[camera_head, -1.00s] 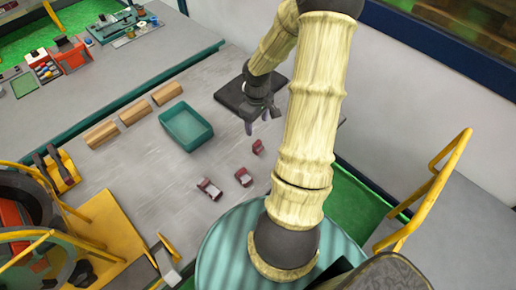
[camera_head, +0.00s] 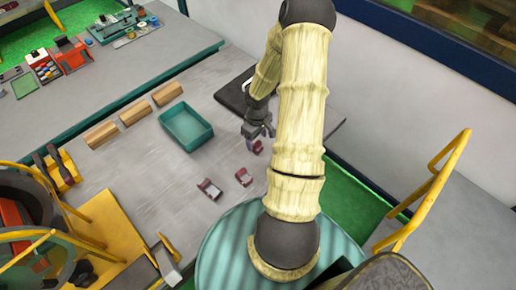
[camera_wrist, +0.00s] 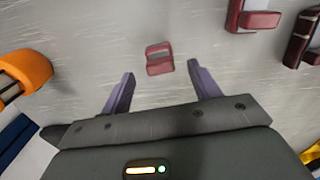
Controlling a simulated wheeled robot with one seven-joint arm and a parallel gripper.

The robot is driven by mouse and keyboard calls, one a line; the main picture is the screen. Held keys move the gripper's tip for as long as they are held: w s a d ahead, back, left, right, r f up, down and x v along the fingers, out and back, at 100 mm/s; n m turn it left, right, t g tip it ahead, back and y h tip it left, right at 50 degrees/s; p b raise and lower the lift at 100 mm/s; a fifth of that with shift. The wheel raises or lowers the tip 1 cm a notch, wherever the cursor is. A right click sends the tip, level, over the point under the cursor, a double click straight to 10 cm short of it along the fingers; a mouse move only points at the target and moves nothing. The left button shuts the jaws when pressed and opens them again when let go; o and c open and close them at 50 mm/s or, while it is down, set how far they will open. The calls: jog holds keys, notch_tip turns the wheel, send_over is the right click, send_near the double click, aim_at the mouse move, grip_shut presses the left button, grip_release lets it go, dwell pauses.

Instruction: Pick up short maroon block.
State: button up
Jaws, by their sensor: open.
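The small maroon block (camera_wrist: 160,67) shows in the wrist view just beyond the fingertips, centred between them with clear gaps on both sides. In the head view it (camera_head: 258,147) lies on the grey table, close below my gripper (camera_head: 257,133), which partly covers it. My gripper is open and empty, and its two purple fingers point at the block. Two other maroon pieces lie to the lower left in the head view: one in the middle (camera_head: 243,177) and one with a pale part (camera_head: 209,189). The exact height of the fingers above the table is hard to tell.
A teal tray (camera_head: 187,127) stands left of the blocks. Several tan wooden pieces (camera_head: 133,111) lie in a row beyond it. A dark flat pad (camera_head: 232,96) lies behind my gripper. An orange piece (camera_wrist: 24,72) shows at the wrist view's left. Table around the blocks is clear.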

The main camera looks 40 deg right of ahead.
aim_at(257, 143)
notch_tip(257, 143, down, 4)
jog(key=shift+r, duration=0.15)
jog(key=shift+c, duration=0.4)
grip_shut()
jog(key=shift+r, duration=0.15)
notch_tip(257, 143, up, 10)
jog(key=shift+f, duration=0.1)
dwell(0.4)
jog(key=shift+w, duration=0.1)
dwell(0.4)
